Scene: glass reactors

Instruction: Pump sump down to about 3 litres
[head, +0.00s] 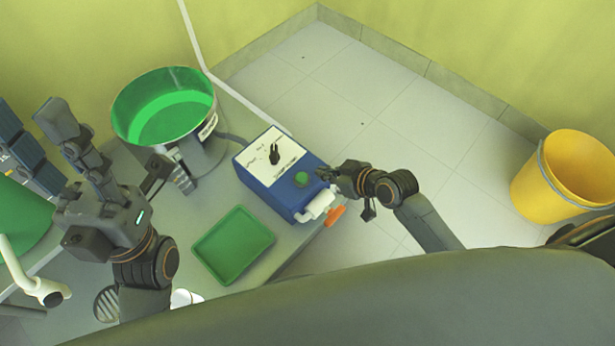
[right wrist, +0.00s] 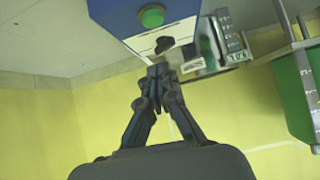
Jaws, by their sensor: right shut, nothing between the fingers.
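The sump seems to be the round, open vessel (head: 163,100) with green liquid, at the upper left of the bench in the head view. Its liquid level cannot be read against a scale. The blue pump box (head: 265,190) stands right of it, with a white top, a black knob (head: 274,154) and a green button (head: 301,179). My right gripper (head: 325,173) is shut and empty, close to the box's right edge. The right wrist view shows its fingertips (right wrist: 160,75) together near the knob (right wrist: 164,45) and button (right wrist: 152,15). My left gripper (head: 130,165) appears open and empty, left of the box.
An empty green tray (head: 232,246) lies in front of the pump box. A white fitting (head: 316,205) and an orange part (head: 335,216) are at the box's front right corner. A green vessel (head: 25,228) is at far left. A yellow bucket (head: 563,175) stands on the right; tiled floor between is clear.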

